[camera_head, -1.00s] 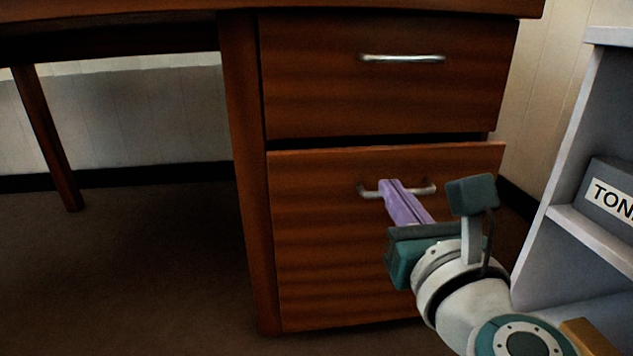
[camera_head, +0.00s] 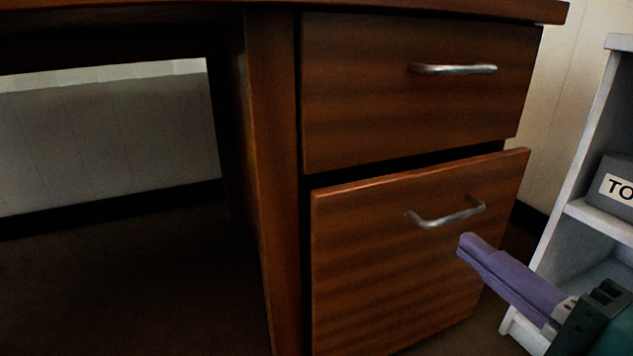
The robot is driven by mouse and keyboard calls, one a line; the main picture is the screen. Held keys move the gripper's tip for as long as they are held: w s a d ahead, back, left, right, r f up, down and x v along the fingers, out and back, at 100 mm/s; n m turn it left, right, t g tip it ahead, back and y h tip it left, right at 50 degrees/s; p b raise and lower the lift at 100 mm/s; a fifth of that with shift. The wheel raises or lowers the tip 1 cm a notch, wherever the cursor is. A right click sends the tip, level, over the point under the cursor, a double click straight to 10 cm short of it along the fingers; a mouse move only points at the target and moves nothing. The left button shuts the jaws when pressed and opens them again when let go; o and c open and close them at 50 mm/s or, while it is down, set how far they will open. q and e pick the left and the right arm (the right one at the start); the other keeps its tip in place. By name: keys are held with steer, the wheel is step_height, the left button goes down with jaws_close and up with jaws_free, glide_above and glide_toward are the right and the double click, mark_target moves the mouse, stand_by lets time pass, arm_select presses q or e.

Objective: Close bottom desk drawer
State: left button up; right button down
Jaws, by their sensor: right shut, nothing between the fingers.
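The bottom desk drawer (camera_head: 400,260) has a brown wood front with a silver bar handle (camera_head: 447,217). Its front stands out from the desk, with a dark gap above its top edge, so it is partly open. My right gripper (camera_head: 468,244), with purple fingers, is shut and empty. It comes in from the lower right, and its tips are just below and right of the handle in the picture. I cannot tell whether they touch the drawer front. My left gripper is not in view.
The top drawer (camera_head: 415,100) with its own silver handle looks closed. A grey shelf unit (camera_head: 578,135) holding a labelled grey box (camera_head: 617,186) stands close on the right. Open floor (camera_head: 130,285) lies left under the desk.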

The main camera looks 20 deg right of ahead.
mark_target(390, 185)
steer(key=w, duration=0.3)
steer(key=w+b, duration=0.1)
steer(key=w, duration=0.3)
steer(key=w+b, duration=0.1)
steer(key=w, duration=0.3)
steer(key=shift+w+a, duration=0.15)
steer(key=shift+a, duration=0.15)
steer(key=shift+w, duration=0.3)
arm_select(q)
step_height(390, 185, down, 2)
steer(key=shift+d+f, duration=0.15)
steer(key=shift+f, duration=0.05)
arm_select(e)
steer(key=shift+w+a, duration=0.15)
steer(key=shift+w, duration=0.2)
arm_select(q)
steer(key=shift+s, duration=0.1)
